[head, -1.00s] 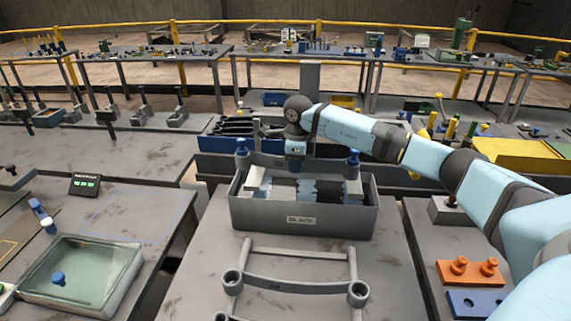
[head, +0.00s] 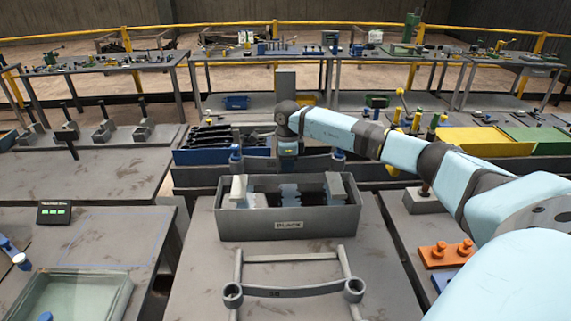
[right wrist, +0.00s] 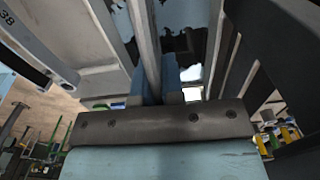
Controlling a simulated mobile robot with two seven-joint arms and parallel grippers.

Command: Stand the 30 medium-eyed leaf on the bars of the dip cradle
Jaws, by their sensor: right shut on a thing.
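My right gripper (head: 289,158) is shut on a grey curved leaf (head: 315,156) with a blue plug at each end, held level above the far side of the tub labelled BLACK (head: 340,223). The leaf's number looks like 30 but is small. In the right wrist view, a bar (right wrist: 151,45) runs between the blue fingers (right wrist: 160,92). A frame of grey bars (head: 290,258), likely the dip cradle, lies in front of the tub. My left gripper is not in view.
A blue bin (head: 205,157) with several black leaves stands behind the tub. A glass-like tray (head: 70,295) is at the lower left. Orange (head: 445,253) and blue blocks lie at the right. The bench beside the grey frame is bare.

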